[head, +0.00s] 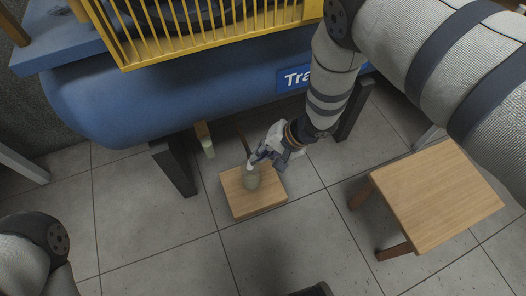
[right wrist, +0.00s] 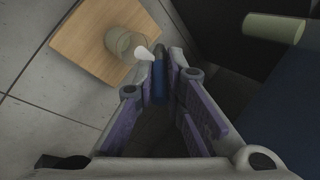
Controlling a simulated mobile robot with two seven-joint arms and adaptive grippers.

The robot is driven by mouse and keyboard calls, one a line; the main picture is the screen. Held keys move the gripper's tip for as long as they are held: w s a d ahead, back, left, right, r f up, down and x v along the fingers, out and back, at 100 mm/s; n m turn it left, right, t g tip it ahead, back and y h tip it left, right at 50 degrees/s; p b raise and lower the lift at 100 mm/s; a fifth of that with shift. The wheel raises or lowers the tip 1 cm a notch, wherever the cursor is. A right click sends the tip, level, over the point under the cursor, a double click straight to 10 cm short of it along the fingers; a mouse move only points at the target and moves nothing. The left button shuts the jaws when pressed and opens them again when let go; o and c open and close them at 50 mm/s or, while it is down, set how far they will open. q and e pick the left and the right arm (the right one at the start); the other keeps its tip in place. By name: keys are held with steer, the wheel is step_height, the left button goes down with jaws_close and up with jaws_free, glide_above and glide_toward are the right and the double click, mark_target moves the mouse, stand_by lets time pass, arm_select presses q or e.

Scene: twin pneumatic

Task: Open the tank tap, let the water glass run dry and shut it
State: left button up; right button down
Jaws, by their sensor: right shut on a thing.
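My right gripper (head: 257,157) is under the tank, just above a clear glass jar (head: 251,180) that stands on a low wooden block (head: 258,203). In the right wrist view its fingers (right wrist: 163,78) are shut on a small blue part (right wrist: 160,82), which appears to be the tap's handle. A white tip (right wrist: 144,53) shows beside it, over the jar (right wrist: 122,41). My left gripper is out of view.
A yellow guard (head: 185,30) stands on top of the blue tank. Dark tank legs (head: 174,167) flank the block. A wooden stool (head: 436,197) stands at the right.

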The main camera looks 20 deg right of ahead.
steer(key=shift+w, duration=0.1)
stand_by(0.3)
steer(key=c, duration=1.7)
jaws_free()
steer(key=shift+o, duration=0.2)
steer(key=shift+r, duration=0.1)
steer(key=v, duration=1.2)
